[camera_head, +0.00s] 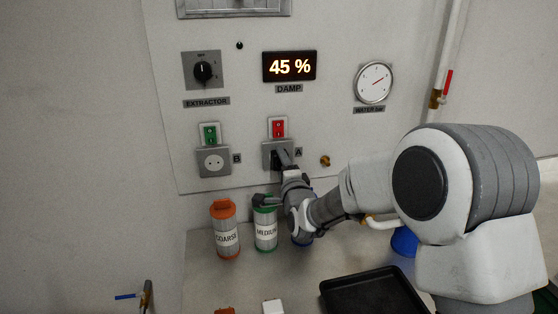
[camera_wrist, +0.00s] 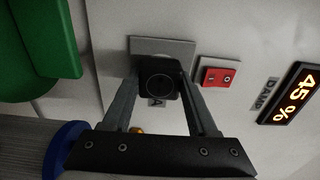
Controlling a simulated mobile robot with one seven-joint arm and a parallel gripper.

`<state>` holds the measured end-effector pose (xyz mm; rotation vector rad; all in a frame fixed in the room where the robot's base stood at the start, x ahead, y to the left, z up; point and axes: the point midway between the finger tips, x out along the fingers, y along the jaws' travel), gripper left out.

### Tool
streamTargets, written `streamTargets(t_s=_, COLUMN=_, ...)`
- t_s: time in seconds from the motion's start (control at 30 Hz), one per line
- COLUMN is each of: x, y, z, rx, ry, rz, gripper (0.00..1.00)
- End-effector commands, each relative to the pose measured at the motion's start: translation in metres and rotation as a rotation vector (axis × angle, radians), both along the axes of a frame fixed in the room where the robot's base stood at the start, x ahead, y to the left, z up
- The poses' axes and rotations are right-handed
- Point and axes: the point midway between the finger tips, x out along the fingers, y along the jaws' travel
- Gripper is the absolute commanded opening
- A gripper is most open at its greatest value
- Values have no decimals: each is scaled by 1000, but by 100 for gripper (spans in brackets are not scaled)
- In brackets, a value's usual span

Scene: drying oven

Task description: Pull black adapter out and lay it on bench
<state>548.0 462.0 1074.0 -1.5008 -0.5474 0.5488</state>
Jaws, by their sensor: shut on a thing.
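The black adapter (camera_wrist: 160,85) sits at the grey socket marked A; the wrist view shows it between my two fingers. My gripper (camera_wrist: 158,92) is shut on it, one finger on each side. The socket plate (camera_wrist: 150,46) shows behind the adapter in the wrist view. In the head view socket A (camera_head: 268,152) is partly hidden by my gripper (camera_head: 286,160). Whether the adapter is fully seated cannot be told. The bench (camera_head: 210,284) is the grey surface below the panel.
Orange COARSE (camera_head: 227,238) and green MEDIUM (camera_head: 265,237) canisters stand on the bench below the sockets, the green one close to my wrist. A black tray (camera_head: 372,293) lies at the front. Socket B (camera_head: 213,161) is empty. The bench's left front has free room.

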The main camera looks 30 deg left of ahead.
Motion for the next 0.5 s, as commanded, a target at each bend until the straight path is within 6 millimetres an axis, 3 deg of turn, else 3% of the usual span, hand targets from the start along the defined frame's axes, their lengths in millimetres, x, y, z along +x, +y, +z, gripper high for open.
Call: streamTargets(t_s=0.5, x=-16, y=-14, z=0, rx=1, ry=-1, rz=-1, gripper=0)
